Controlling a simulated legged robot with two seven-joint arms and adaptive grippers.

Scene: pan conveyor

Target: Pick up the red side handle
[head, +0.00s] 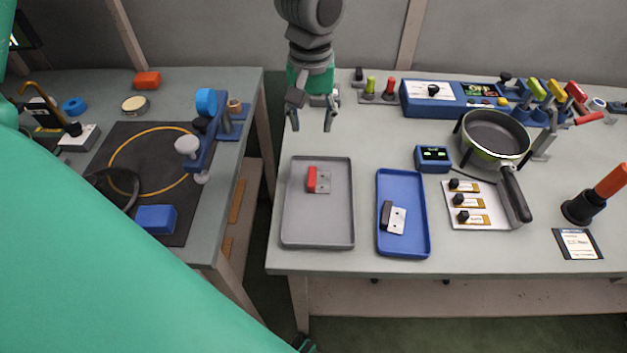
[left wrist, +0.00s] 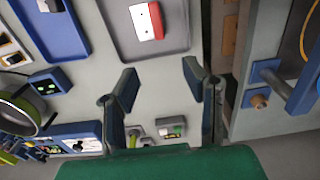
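The red side handle (head: 312,179), with a pale metal mounting plate, lies in the grey tray (head: 320,232) on the right-hand table. In the left wrist view the red handle (left wrist: 156,18) is near the top, just beyond the fingers. My left gripper (head: 313,122) is at the far edge of the table, behind the tray. Its two fingers point toward the tray and are spread, with nothing between them; the gap also shows in the left wrist view (left wrist: 160,76). It is apart from the handle. My right gripper is not in view.
A blue tray (head: 402,248) with a black-handled plate stands right of the grey tray. A pan (head: 495,135), a small blue display box (head: 433,158) and clamps are further right. Upright green and red pegs stand close right of my left gripper. A gap separates the left table.

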